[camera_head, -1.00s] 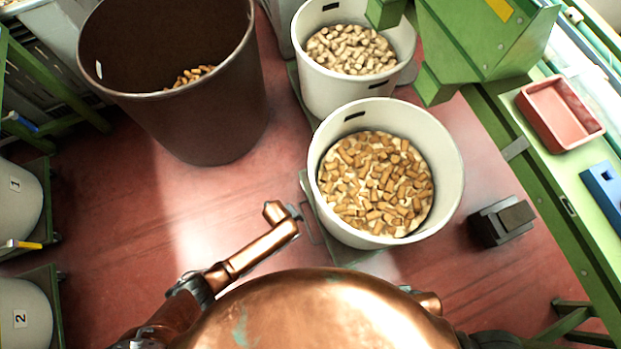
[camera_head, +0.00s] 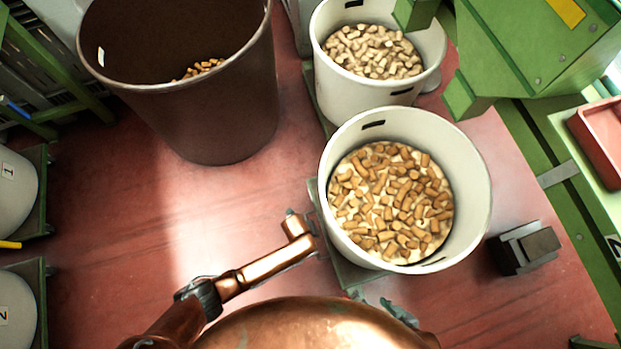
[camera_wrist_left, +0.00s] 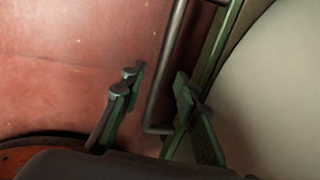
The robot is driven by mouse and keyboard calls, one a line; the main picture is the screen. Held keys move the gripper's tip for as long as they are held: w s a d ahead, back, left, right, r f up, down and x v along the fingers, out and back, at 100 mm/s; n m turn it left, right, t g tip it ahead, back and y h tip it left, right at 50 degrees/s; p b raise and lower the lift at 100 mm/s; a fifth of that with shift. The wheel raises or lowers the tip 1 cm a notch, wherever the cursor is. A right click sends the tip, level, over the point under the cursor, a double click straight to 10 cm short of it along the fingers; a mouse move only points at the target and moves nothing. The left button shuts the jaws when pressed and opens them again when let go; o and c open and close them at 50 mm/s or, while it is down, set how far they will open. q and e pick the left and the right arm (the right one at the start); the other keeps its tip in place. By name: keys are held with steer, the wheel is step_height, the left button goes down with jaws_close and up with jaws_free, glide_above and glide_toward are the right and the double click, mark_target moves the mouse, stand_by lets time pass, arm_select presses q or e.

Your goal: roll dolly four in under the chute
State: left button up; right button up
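A white bin of brown corks (camera_head: 395,205) stands on a green dolly (camera_head: 352,270); no number shows on it, so I cannot tell whether it is dolly four. My left gripper (camera_wrist_left: 157,103) is open, its fingers on either side of the dolly's metal handle bar (camera_wrist_left: 167,70), with no grip visible. In the head view the left arm's end (camera_head: 300,235) is at the dolly's left side and hides the fingers. My right gripper (camera_head: 388,310) is at the bin's near side, partly hidden by my body; its finger state is unclear. The green chute (camera_head: 530,45) is at top right.
A second white bin with pale corks (camera_head: 375,50) stands just behind. A large brown bin (camera_head: 215,120) is at the upper left. Bins labelled 1 (camera_head: 12,190) and 2 (camera_head: 15,310) stand at the left edge. A black block (camera_head: 525,247) lies right of the near bin. Red floor (camera_head: 130,240) is clear at left.

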arm_select(q)
steer(key=shift+f, duration=0.3)
jaws_close()
stand_by(0.3)
stand_by(0.3)
